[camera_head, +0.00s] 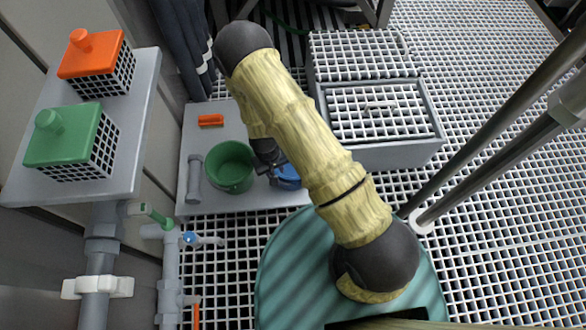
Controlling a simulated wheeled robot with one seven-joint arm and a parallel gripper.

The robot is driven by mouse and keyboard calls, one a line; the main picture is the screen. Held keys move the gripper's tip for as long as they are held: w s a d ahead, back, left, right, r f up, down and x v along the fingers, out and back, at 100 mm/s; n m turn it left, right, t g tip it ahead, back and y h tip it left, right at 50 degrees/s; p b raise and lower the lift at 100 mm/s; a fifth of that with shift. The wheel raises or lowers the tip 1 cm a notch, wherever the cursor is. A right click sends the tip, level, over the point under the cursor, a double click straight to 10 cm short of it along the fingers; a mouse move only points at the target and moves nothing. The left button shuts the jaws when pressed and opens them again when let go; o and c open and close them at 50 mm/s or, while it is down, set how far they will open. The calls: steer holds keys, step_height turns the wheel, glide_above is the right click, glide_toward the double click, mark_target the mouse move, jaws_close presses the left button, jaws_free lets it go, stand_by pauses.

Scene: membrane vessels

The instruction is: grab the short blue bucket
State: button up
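The short blue bucket (288,178) stands on a grey platform (250,203) near the middle of the view. My arm hides part of it on its upper right side. My gripper (270,172) is at the left side of the blue bucket, between it and a taller-looking green bucket (230,168). The fingers are small and dark here, and I cannot tell whether they touch or grip the blue bucket's rim.
An orange brush-like object (211,120) and a grey cylinder (194,178) lie on the platform. A shelf (140,130) with orange (90,55) and green (62,137) lidded baskets is at left. Pipes with a blue valve (190,238) stand below. Metal rails cross the right.

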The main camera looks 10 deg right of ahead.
jaws_close()
steer(key=shift+r, duration=0.1)
step_height(320, 180, up, 10)
steer(key=p, duration=0.6)
stand_by(0.4)
